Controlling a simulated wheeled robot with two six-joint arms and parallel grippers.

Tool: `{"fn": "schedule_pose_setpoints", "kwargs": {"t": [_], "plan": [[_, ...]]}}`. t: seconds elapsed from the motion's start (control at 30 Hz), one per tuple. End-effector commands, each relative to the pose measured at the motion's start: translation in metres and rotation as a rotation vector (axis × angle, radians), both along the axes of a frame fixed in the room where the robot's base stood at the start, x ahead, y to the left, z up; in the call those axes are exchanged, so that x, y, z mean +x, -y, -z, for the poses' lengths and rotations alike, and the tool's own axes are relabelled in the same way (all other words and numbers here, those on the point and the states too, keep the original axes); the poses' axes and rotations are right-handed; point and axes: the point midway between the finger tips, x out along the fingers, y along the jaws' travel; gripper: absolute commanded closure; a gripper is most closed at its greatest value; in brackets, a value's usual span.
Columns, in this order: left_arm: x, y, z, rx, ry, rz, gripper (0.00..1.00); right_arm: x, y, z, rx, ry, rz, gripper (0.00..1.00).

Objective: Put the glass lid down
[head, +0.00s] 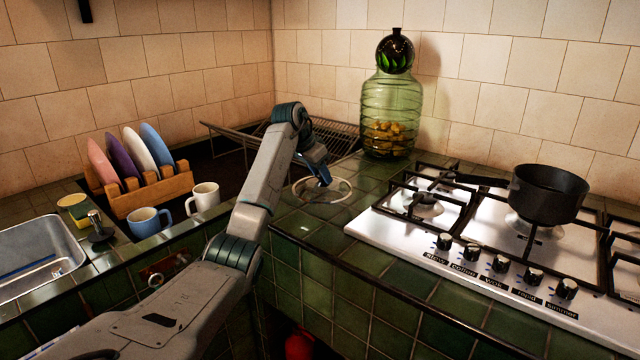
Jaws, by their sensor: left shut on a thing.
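The glass lid (338,189) is a clear disc with a pale rim, at the green tiled counter, left of the stove. My left gripper (322,181) reaches down over it and is shut on it near its middle. The lid looks level and low; I cannot tell whether it touches the tiles. Part of the lid is hidden behind the gripper. My right gripper is not in view.
A black saucepan (548,192) stands on the white gas stove (470,235) at right. A green glass jar (391,115) stands behind the lid. A wire rack (265,136), two mugs (205,197) and a plate holder (152,193) are at left.

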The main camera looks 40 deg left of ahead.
Motion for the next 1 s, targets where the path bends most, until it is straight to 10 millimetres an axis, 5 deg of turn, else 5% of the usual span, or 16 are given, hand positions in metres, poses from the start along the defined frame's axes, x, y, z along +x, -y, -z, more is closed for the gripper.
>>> {"fn": "schedule_pose_setpoints", "kwargs": {"t": [0.23, 0.63, 0.67, 0.73, 1.0], "plan": [[0.001, -0.001, 0.032, 0.001, -0.001, 0.0, 0.85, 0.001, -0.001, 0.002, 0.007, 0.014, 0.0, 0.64], [0.001, -0.001, 0.037, 0.001, 0.001, 0.0, 0.85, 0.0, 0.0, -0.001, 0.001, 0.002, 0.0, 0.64], [0.001, -0.001, 0.038, 0.001, 0.0, 0.0, 0.57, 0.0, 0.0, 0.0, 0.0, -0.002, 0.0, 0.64], [0.001, -0.001, 0.038, 0.0, 0.0, 0.0, 0.44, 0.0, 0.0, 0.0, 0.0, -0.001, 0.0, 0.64], [0.001, -0.001, 0.038, 0.0, 0.0, 0.0, 0.41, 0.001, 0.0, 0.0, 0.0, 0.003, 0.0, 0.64]]}}
